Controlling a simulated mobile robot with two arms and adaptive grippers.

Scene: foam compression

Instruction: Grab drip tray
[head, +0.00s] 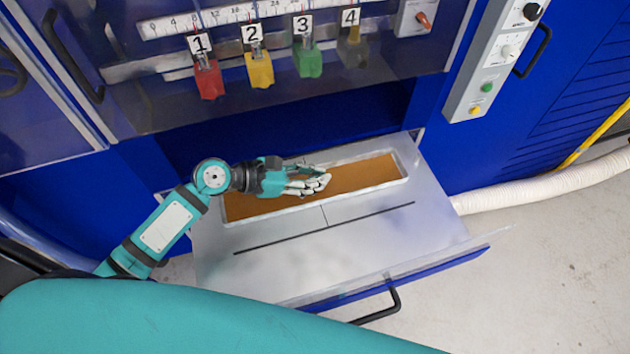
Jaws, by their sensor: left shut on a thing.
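The drip tray (404,168) is a long, shallow, silver-rimmed tray with a flat brown inside. It lies slantwise at the back of the pulled-out metal drawer (370,240). My left gripper (322,181) reaches in from the left over the middle of the tray. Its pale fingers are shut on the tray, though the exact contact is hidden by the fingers. The hand and wrist cover part of the tray's left half and far rim. I cannot see my right gripper.
A dark slot runs across the drawer's bare front part. The drawer's blue front has a black handle (382,308). Numbered red, yellow, green and dark parts hang behind the clear cover above. A control panel (492,60) and white hose (540,187) are at right.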

